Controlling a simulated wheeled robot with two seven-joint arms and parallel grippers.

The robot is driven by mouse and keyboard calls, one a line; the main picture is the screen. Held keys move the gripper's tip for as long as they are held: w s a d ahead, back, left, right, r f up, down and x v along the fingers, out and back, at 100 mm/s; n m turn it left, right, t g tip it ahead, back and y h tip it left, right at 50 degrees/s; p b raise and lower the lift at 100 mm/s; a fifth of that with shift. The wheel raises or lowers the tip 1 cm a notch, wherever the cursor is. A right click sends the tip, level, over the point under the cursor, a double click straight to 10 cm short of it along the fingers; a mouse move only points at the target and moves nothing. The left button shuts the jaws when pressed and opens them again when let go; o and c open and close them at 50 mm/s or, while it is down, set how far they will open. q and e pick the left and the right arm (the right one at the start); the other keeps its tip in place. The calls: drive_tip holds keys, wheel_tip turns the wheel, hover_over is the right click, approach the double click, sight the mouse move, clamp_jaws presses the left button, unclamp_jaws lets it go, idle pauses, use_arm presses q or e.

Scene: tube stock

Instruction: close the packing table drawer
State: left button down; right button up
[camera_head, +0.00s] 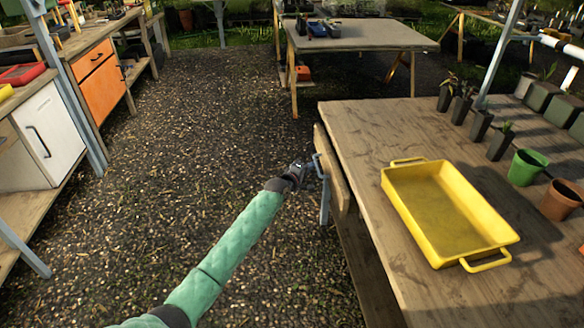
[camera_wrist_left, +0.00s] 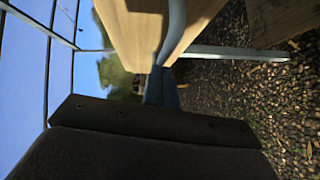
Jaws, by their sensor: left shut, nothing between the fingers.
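The packing table (camera_head: 385,135) is the wooden table at the right in the head view. Its drawer's wooden front (camera_head: 336,168) stands at the table's left edge and carries a grey handle (camera_head: 319,166). How far the drawer stands out is hard to tell. My left gripper (camera_head: 312,170) is shut and empty, close against the handle side. In the left wrist view my gripper's fingers (camera_wrist_left: 162,88) point at the drawer front (camera_wrist_left: 130,30) and meet or nearly meet the handle (camera_wrist_left: 176,28); contact is unclear. My right gripper is not in view.
A yellow tray (camera_head: 400,205), a green pot (camera_head: 526,167), a brown pot (camera_head: 560,199) and several dark pots stand on the table. Another table (camera_head: 350,40) stands at the back. Cabinets (camera_head: 48,135) line the left. The gravel between is clear.

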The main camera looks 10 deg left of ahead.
sight(326, 163)
use_arm(q)
drive_tip(key=d, duration=0.2)
drive_tip(key=w+d, duration=0.1)
drive_tip(key=d, duration=0.1)
drive_tip(key=shift+w, duration=0.1)
drive_tip(key=shift+d+r, duration=0.1)
drive_tip(key=shift+d, duration=0.15)
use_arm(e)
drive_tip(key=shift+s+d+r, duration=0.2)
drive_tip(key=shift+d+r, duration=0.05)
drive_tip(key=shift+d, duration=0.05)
use_arm(q)
drive_tip(key=shift+d+r, duration=0.1)
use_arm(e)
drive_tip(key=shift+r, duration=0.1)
